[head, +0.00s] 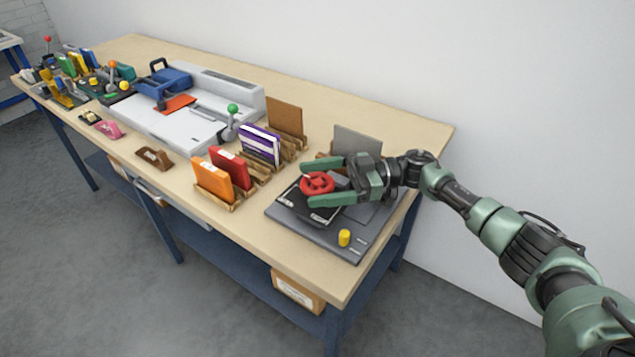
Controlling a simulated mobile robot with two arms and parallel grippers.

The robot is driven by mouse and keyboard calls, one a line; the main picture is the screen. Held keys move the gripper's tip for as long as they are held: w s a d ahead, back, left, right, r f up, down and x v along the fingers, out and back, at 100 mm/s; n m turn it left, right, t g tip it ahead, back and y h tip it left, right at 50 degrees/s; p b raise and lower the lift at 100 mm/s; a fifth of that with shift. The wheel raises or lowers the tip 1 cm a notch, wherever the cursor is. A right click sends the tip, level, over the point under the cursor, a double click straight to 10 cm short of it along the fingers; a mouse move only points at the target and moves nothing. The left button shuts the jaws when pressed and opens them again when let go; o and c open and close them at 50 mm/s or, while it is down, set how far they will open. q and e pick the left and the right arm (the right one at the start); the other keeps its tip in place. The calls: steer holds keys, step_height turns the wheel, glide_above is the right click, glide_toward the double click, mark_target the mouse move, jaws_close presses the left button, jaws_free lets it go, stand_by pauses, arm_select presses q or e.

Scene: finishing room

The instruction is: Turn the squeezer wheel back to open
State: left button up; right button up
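The squeezer's red wheel (317,183) sits on top of a dark squeezer (308,204) at the right end of the bench. The squeezer stands on a grey base plate (330,243). My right gripper (312,182) reaches in from the right, with one green finger on the far side of the wheel and one on the near side. The fingers are spread wide around the wheel; a gap seems to show between them and its rim, though contact is hard to tell. My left gripper is not in view.
Orange (213,179) and red (229,168) booklets stand in wooden racks left of the squeezer. A grey panel (357,142) stands behind my gripper. The bench front (290,265) is clear.

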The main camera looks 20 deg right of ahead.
mark_target(317, 181)
step_height(317, 181, up, 20)
stand_by(0.7)
stand_by(0.4)
